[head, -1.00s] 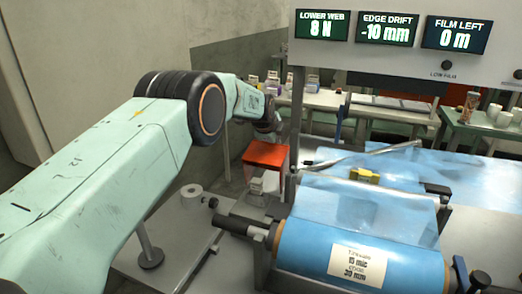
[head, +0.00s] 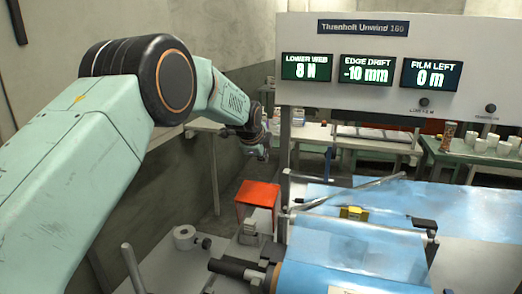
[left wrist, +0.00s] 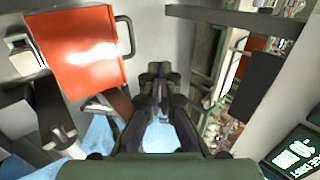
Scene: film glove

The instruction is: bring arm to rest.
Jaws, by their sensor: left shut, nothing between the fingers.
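My left arm (head: 75,170) comes in from the left in the head view and reaches toward the back, beside the machine's display panel. My left gripper (head: 262,150) is small there, above and behind the orange-red box. In the left wrist view the fingers of my left gripper (left wrist: 158,85) are together with nothing between them. My right gripper is in neither view.
The orange-red box (head: 258,193) stands below the gripper; it also shows in the left wrist view (left wrist: 78,50). The machine panel (head: 450,55) is right of the gripper. Blue film (head: 350,240) covers the machine. Tables (head: 470,155) stand behind.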

